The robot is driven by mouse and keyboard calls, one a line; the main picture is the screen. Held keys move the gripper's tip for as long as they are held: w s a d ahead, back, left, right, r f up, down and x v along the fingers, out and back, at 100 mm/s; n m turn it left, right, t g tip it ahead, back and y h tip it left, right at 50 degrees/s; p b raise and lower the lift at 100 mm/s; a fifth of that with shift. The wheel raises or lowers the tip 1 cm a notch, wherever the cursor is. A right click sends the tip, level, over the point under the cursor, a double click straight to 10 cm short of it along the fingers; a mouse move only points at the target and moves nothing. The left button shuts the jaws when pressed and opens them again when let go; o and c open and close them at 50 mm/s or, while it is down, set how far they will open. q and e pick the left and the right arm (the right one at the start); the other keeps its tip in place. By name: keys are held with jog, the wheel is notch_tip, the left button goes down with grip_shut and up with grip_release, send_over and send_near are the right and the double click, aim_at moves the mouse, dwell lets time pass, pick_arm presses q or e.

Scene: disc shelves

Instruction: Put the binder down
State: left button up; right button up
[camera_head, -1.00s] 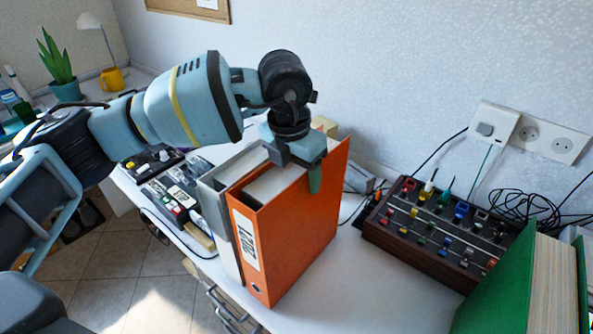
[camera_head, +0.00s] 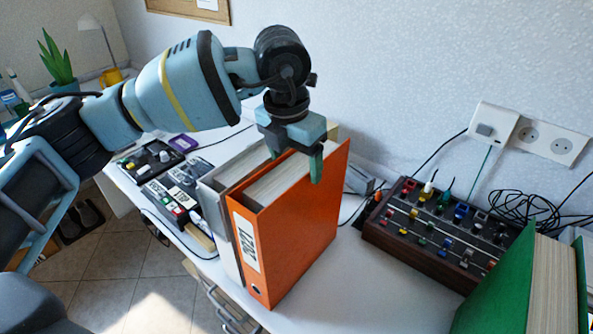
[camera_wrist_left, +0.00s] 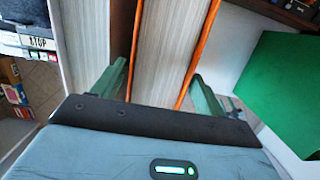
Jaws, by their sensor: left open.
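The orange binder (camera_head: 300,225) stands upright on the white desk, its labelled spine facing the front edge. It is close beside a grey binder (camera_head: 222,225) on its left. My left gripper (camera_head: 294,162) is open at the top of the orange binder. One green finger hangs outside its right cover; the other is near the pages at its left, partly hidden. My right gripper is not in view.
A mixer box (camera_head: 440,235) with knobs and cables stands right of the binders on the desk (camera_head: 365,295). A green book (camera_head: 500,290) is at the lower right. Small devices (camera_head: 170,185) lie to the left. Wall sockets (camera_head: 535,133) are behind.

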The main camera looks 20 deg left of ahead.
pick_arm(q)
jog(key=r, duration=0.5)
jog(key=s+r, duration=0.1)
jog(key=r, duration=0.2)
jog(key=shift+s+a+r, duration=0.1)
jog(key=shift+a+r, duration=0.1)
